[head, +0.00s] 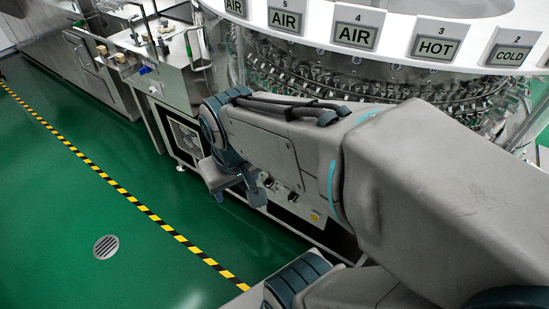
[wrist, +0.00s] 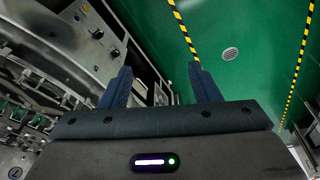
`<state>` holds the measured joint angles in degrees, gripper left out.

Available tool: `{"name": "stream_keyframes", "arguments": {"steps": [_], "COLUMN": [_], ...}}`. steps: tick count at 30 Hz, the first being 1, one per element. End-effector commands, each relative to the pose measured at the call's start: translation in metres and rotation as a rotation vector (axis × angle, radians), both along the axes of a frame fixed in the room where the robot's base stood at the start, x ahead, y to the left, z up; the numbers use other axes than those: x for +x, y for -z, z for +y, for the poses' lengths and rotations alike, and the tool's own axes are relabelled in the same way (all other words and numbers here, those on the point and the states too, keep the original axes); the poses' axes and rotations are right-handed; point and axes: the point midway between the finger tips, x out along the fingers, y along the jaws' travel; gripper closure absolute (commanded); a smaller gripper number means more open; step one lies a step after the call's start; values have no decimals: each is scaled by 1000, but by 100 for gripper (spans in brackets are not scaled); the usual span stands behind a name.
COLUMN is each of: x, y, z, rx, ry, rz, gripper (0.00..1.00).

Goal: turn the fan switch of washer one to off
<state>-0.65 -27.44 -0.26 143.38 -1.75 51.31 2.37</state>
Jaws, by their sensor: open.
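The washer (head: 300,18) is a round machine with a white rim labelled AIR, HOT and COLD. Below it, a grey metal control panel (head: 282,189) carries small dark knobs, partly hidden by my arm. In the wrist view the panel (wrist: 98,32) is at the upper left, with dark knobs and small marks. I cannot tell which knob is the fan switch, or its setting. My gripper (head: 234,190) is in front of and left of the panel knobs in the head view. In the wrist view its two blue fingers (wrist: 162,78) are apart, with nothing between them.
A metal cabinet with a vent grille (head: 186,138) stands left of the panel. A steel sink bench (head: 165,75) is behind it. Green floor (head: 60,190) with a yellow-black stripe (head: 125,200) and a round drain (head: 106,247) is clear at left.

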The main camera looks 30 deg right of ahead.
Motion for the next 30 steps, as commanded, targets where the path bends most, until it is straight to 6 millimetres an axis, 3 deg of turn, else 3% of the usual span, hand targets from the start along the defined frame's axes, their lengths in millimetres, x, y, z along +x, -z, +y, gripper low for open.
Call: {"name": "stream_keyframes", "arguments": {"steps": [5,9,17,23,30], "x": [-1,-4,-2,15,50], "y": [64,125,219,283,364], "z": [-20,-53,-110,-146,-174], "rx": [-111,-270,-615,-910,-1261], "ry": [-13,-12,-68,-170,-359], "rz": [163,345,616,752,813], "gripper": [44,44,44,44,44]}}
